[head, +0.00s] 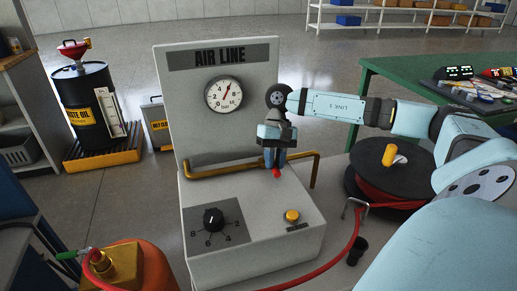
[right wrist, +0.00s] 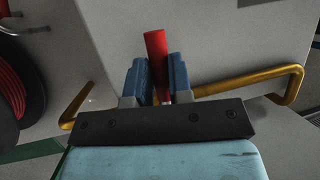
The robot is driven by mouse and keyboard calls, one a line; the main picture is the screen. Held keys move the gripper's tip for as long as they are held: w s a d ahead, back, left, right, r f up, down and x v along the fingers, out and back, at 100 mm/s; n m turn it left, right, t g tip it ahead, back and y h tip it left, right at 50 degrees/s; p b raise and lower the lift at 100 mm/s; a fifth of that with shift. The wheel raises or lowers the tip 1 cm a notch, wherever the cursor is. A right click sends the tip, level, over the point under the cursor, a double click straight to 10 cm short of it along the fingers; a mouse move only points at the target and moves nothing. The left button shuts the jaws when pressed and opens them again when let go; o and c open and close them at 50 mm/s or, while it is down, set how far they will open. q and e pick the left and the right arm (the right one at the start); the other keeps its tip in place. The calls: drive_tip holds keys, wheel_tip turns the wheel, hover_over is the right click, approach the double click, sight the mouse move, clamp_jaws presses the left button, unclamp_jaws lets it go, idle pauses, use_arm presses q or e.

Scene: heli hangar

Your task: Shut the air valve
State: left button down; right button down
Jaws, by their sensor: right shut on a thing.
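The AIR LINE unit (head: 258,240) has an upright panel with a pressure gauge (head: 223,95). The valve's red handle (head: 277,173) is at the pipe's middle. My right gripper (head: 275,158) is over the pipe, with its blue fingers closed on the handle. In the right wrist view the red handle (right wrist: 155,45) sticks out beyond the fingers (right wrist: 159,75). The valve body is hidden by the gripper. My left gripper is not in view.
A black dial (head: 213,219) and a yellow button (head: 292,216) sit on the unit's top. A hose reel (head: 385,182) stands at right, with a red hose (head: 345,250) crossing in front. A green table (head: 400,68) is at back right, a black oil drum (head: 85,100) at left.

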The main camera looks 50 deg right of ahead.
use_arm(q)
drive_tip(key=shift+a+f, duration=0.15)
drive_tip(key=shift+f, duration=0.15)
use_arm(e)
drive_tip(key=shift+s+d+n, duration=0.1)
drive_tip(key=shift+d+n, duration=0.05)
drive_tip(key=shift+n, duration=0.15)
drive_tip(key=c, duration=1)
unclamp_jaws()
drive_tip(key=shift+c, duration=0.2)
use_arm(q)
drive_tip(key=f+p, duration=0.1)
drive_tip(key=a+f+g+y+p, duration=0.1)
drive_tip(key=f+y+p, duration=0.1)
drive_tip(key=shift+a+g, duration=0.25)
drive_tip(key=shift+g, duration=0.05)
use_arm(e)
drive_tip(key=v, duration=1.4)
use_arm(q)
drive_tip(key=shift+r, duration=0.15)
use_arm(e)
drive_tip(key=shift+f, duration=0.1)
